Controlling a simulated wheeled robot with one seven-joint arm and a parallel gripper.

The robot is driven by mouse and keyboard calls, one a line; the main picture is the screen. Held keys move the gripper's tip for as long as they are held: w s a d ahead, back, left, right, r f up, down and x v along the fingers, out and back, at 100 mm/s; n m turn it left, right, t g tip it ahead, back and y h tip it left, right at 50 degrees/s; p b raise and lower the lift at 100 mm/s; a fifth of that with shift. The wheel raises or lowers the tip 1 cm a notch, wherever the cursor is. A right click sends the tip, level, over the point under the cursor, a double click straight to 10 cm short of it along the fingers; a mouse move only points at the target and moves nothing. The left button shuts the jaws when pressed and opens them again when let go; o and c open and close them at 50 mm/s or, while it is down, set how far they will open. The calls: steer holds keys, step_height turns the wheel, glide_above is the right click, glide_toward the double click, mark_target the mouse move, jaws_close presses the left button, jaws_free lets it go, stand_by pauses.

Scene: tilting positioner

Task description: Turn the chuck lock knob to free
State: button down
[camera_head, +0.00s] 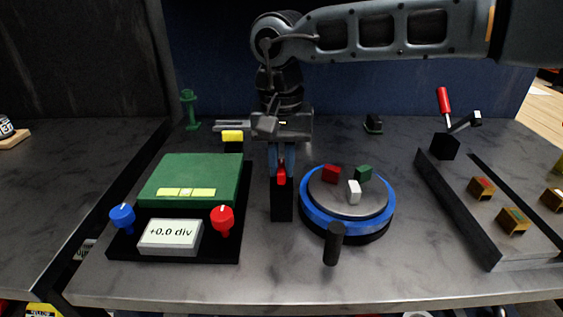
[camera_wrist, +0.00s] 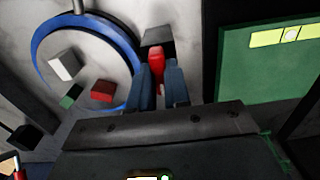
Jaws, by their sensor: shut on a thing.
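The chuck (camera_head: 381,218) is a round grey plate with a blue rim; it also shows in the wrist view (camera_wrist: 47,50). A black post (camera_head: 282,208) stands at its left edge, with a small red knob (camera_head: 281,177) on top. I take this to be the lock knob. My gripper (camera_head: 282,165) points down over the post, its blue-grey fingers shut on the red knob. In the wrist view the knob (camera_wrist: 156,65) shows between the fingers, over the post's dark top (camera_wrist: 158,37). The fingers partly hide the knob.
On the chuck sit a red block (camera_head: 331,174), a green block (camera_head: 363,173) and a white block (camera_head: 354,192). A black handle (camera_head: 334,243) stands at its front. Left is a green box (camera_head: 190,177) with blue and red knobs and a "+0.0 div" display. A rail with brass-coloured blocks (camera_head: 482,187) lies right.

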mark_target(281, 165)
stand_by(0.6)
steer(key=c, duration=1.1)
jaws_free()
steer(key=shift+r+b, duration=0.35)
steer(key=shift+r, duration=3.6)
steer(key=shift+f, duration=0.1)
